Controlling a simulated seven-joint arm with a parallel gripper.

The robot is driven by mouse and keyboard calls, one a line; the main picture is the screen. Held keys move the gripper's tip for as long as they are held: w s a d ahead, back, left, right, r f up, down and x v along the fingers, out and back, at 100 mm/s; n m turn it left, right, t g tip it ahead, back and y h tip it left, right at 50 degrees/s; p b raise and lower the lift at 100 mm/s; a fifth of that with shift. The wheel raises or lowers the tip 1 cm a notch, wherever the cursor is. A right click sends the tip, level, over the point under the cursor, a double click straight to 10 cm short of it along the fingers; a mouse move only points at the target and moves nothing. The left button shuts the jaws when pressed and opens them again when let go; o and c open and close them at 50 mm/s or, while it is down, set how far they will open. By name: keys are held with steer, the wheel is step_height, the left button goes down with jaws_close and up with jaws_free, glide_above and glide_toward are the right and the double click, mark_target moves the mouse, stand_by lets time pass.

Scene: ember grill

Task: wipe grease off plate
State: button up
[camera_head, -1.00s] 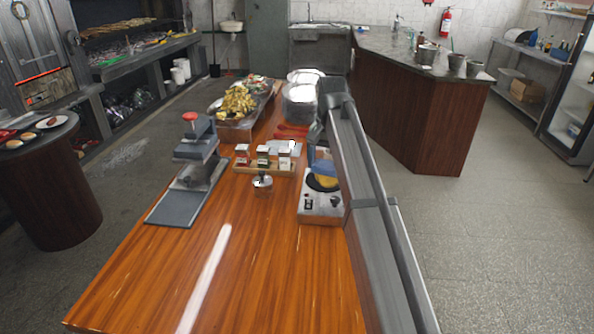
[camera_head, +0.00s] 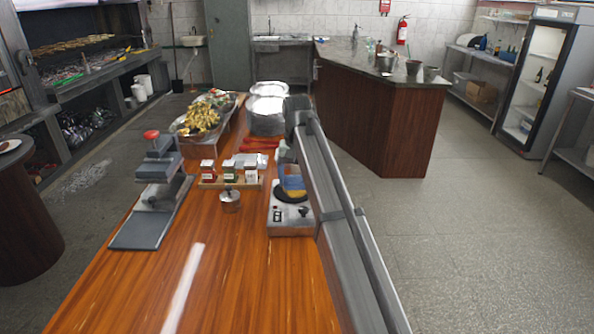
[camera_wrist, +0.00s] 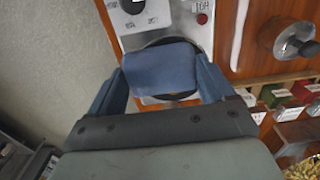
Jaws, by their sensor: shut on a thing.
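A silver hot plate unit (camera_head: 290,229) with a round black plate (camera_head: 280,195) stands at the right edge of the wooden table. In the wrist view the unit (camera_wrist: 185,20) shows its knob and a red button. My gripper (camera_wrist: 160,75) is shut on a blue and yellow sponge (camera_wrist: 160,66), with a finger on each side. The sponge (camera_head: 291,181) is over the black plate and covers much of it. I cannot tell whether it touches the plate. My arm hides part of the gripper in the head view. No grease can be made out.
Left of the hot plate are a metal pot with a knob (camera_head: 230,200) and a rack of small boxes (camera_head: 240,181). A press with a red knob (camera_head: 152,175) stands further left. Food trays (camera_head: 204,120) and stacked metal pots (camera_head: 266,110) are behind. The front tabletop is clear.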

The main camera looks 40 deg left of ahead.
mark_target(289, 179)
steer(key=shift+f, duration=1.6)
steer(key=shift+w+a+f, duration=0.25)
steer(key=shift+a+f, duration=0.05)
steer(key=shift+f, duration=0.15)
steer(key=shift+w+a+f, duration=0.25)
steer(key=shift+f, duration=0.15)
steer(key=shift+c, duration=0.4)
steer(key=shift+w+a, duration=2.95)
steer(key=shift+s+d, duration=3.5)
steer(key=shift+d, duration=0.1)
steer(key=shift+s+a, duration=0.75)
steer(key=shift+a, duration=0.15)
steer(key=shift+w+a, duration=3.45)
steer(key=shift+a, duration=0.05)
steer(key=shift+s+d, duration=3.55)
steer(key=shift+d, duration=0.05)
step_height(289, 179, up, 2)
steer(key=shift+w+a+r, duration=0.1)
steer(key=shift+a+r, duration=0.05)
steer(key=shift+r, duration=2.95)
